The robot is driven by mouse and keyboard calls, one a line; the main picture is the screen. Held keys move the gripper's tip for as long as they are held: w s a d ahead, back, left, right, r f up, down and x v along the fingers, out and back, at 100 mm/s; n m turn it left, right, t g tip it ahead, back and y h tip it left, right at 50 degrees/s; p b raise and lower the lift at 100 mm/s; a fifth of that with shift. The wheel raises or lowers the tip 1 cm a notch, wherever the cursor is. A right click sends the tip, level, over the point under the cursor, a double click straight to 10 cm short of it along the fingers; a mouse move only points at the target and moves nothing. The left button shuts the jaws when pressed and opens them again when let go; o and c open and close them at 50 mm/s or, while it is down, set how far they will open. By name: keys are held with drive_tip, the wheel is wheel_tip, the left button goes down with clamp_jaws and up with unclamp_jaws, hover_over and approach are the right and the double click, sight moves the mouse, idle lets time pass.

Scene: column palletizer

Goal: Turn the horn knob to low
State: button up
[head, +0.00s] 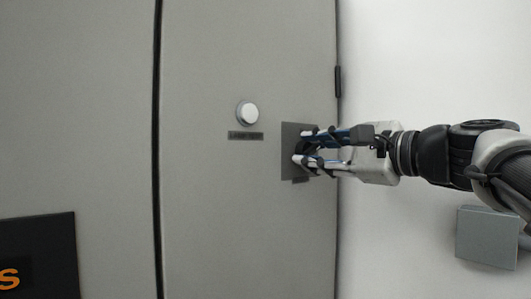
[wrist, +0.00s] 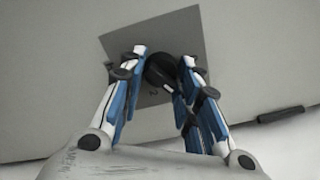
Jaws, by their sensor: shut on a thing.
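The horn knob (wrist: 160,69) is a round black knob with a light mark on its edge, set on a dark grey square plate (head: 287,157). The plate is on the grey cabinet door (head: 215,215) near its right edge. My gripper (head: 304,147) reaches in from the right in the head view, its fingertips at the plate. In the wrist view my gripper (wrist: 163,70) has a finger on each side of the knob and is shut on it. In the head view the fingers hide most of the knob.
A white round button (head: 247,113) with a dark label (head: 245,135) below it sits left of the plate. A black hinge (head: 338,81) is on the door's right edge. A grey box (head: 487,237) is on the white wall at lower right. A dark sign (head: 45,260) is at lower left.

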drive_tip(key=o, duration=1.1)
drive_tip(key=v, duration=1.2)
